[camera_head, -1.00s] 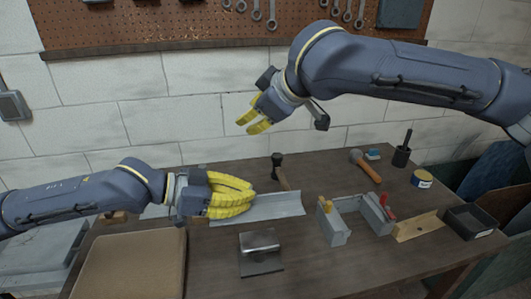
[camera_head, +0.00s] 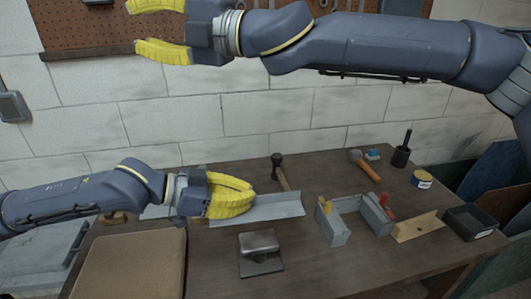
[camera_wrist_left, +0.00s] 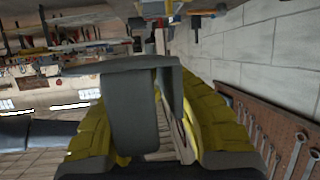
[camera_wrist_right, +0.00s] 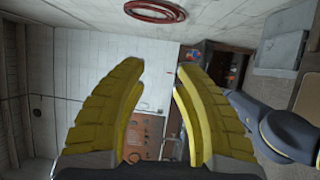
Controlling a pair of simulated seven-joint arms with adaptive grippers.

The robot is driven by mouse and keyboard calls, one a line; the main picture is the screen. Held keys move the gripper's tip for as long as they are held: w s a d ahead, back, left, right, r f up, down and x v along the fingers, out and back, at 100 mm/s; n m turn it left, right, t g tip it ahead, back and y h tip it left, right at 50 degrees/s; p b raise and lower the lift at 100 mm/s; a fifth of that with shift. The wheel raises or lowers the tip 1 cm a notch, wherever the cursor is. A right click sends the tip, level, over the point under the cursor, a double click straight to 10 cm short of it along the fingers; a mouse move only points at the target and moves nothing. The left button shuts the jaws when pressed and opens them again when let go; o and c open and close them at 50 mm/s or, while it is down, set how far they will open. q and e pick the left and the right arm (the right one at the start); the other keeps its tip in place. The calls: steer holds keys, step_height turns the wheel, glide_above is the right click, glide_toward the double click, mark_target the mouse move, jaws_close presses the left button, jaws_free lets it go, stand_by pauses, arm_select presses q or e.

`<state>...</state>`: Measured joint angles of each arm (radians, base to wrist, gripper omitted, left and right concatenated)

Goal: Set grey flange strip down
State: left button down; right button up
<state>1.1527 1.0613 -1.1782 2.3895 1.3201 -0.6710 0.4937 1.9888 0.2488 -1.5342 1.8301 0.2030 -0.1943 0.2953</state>
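The grey flange strip (camera_head: 275,207) is a long, bent strip at the back middle of the bench in the head view. My left gripper (camera_head: 232,196) is at its left part, with its yellow fingers closed around it. In the left wrist view the strip (camera_wrist_left: 130,105) shows between the fingers. I cannot tell whether the strip rests on the bench top or is just above it. My right gripper (camera_head: 160,30) is high at the upper left of the head view, in front of the pegboard. In the right wrist view its fingers (camera_wrist_right: 160,75) are apart and empty.
A grey block on a plate (camera_head: 261,262) stands in front of the strip. A hammer (camera_head: 280,172) lies behind it. A grey fixture (camera_head: 333,228), a brass plate (camera_head: 417,226) and a black tray (camera_head: 472,222) are to the right. A brown mat (camera_head: 130,265) is at front left.

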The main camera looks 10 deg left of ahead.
steer(key=s+a+f+n+g, duration=0.1)
steer(key=s+n+g, duration=0.2)
steer(key=s+n, duration=0.15)
steer(key=n+h, duration=1.8)
steer(key=h, duration=0.1)
glide_above(265, 195)
step_height(265, 195, down, 22)
steer(key=shift+t, duration=0.3)
steer(key=shift+f, duration=6.1)
